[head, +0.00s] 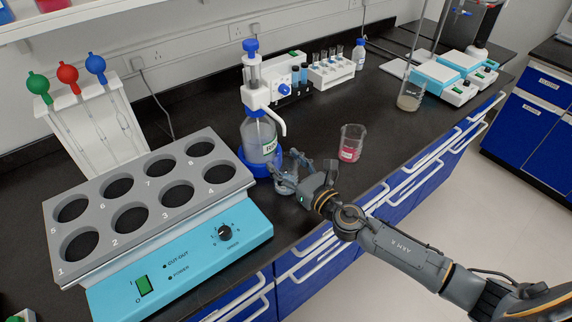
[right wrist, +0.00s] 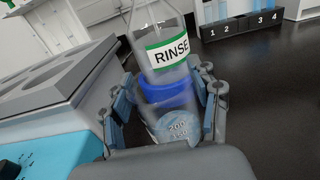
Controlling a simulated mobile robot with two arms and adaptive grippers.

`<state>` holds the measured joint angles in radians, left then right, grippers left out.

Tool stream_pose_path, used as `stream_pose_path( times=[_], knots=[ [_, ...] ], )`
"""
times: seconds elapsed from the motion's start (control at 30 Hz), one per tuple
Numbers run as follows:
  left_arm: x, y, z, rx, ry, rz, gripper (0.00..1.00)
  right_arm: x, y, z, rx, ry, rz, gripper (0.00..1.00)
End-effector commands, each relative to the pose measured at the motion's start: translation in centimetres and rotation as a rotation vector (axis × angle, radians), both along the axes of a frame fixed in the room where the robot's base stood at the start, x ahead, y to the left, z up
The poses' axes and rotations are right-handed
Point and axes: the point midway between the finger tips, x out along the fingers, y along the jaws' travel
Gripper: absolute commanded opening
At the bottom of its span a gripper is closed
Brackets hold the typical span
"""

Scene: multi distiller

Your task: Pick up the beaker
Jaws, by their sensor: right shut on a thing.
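A clear glass beaker (head: 286,184) with volume marks stands in front of the rinse bottle (head: 258,142) on the black bench. In the right wrist view the beaker (right wrist: 172,128) sits between the blue finger pads, its lower part hidden by my gripper body. My right gripper (head: 287,172) is shut on this beaker. The bottle labelled RINSE (right wrist: 167,52) shows behind and through the glass. Another beaker (head: 351,144), holding pink liquid, stands apart to the right. A third beaker (head: 410,98) with cloudy liquid is farther back. My left gripper is not in view.
The blue multi-hole distiller (head: 190,250) stands close to the left of my right gripper. A test-tube rack (head: 332,70) is at the back. Blue-white hotplates (head: 440,85) stand at the far right.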

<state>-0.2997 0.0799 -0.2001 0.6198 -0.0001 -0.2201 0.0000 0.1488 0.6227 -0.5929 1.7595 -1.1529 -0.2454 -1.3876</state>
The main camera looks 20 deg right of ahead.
Motion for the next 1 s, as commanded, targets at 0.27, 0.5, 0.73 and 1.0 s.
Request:
stream_pose_path(
  times=[0.27, 0.5, 0.73, 1.0],
  knots=[
    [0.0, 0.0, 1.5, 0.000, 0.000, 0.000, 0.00, 0.1, 0.0, 2.8, -0.002, -0.004, 0.000, 0.01],
    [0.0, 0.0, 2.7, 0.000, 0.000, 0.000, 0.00, -1.9, 0.8, 5.2, 0.001, -0.002, 0.003, 0.01],
    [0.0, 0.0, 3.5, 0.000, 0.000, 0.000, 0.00, -3.9, 1.5, 7.6, 0.002, -0.002, 0.002, 0.01],
    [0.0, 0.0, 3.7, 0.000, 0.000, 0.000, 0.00, -6.8, 2.7, 9.4, 0.002, 0.000, 0.002, 0.01]
  ],
)
